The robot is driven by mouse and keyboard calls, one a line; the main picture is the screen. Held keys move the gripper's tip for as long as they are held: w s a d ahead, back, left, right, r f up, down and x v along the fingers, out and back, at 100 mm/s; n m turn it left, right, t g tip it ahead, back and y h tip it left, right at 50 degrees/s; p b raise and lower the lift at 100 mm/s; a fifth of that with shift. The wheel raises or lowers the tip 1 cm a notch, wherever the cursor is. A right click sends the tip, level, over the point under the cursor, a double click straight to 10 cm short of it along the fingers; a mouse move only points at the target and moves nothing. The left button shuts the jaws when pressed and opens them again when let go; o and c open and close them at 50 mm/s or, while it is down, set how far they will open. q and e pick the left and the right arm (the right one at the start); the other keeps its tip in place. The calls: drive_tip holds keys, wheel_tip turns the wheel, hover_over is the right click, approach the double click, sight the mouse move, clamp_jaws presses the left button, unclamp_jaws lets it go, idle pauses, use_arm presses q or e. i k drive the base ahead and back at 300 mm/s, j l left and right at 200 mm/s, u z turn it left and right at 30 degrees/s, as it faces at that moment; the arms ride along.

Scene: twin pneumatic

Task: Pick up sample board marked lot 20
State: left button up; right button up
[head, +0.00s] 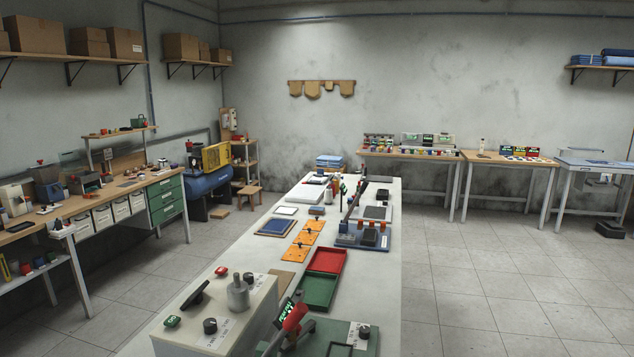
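No lot 20 marking can be read from here, so I cannot tell which piece is the sample board. Neither of my grippers is in view.
A red tray (327,260) and a green tray (318,291) sit mid-table. A beige control box (215,312) and a red-handled lever device (295,317) stand at the near end. A blue-based lever press (362,236) stands farther back. The floor at right (480,290) is clear.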

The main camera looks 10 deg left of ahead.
sight(318, 178)
drive_tip(key=u, duration=0.55)
drive_tip(key=i+j+u, duration=0.2)
drive_tip(key=j, duration=0.2)
drive_tip(key=j+u, duration=0.15)
drive_tip(key=j, duration=0.25)
drive_tip(key=i+j+u, duration=0.2)
drive_tip(key=j, duration=0.15)
drive_tip(key=i+j+u, duration=0.3)
drive_tip(key=j+u, duration=0.15)
drive_tip(key=i+j+u, duration=0.35)
drive_tip(key=u, duration=0.15)
drive_tip(key=i+j+u, duration=0.45)
drive_tip(key=i+u, duration=0.1)
drive_tip(key=i, duration=0.7)
drive_tip(key=i+z, duration=0.55)
drive_tip(key=z, duration=0.25)
drive_tip(key=i+z, duration=0.4)
drive_tip(key=i+l+z, duration=0.15)
drive_tip(key=z, duration=0.3)
drive_tip(key=i+z, duration=0.7)
drive_tip(key=z, duration=0.15)
drive_tip(key=i+z, duration=0.1)
drive_tip(key=i, duration=0.75)
drive_tip(key=i+z, duration=0.1)
drive_tip(key=i, duration=0.75)
drive_tip(key=i+z, duration=0.1)
drive_tip(key=i, duration=0.8)
drive_tip(key=i+j+z, duration=0.1)
drive_tip(key=i, duration=0.75)
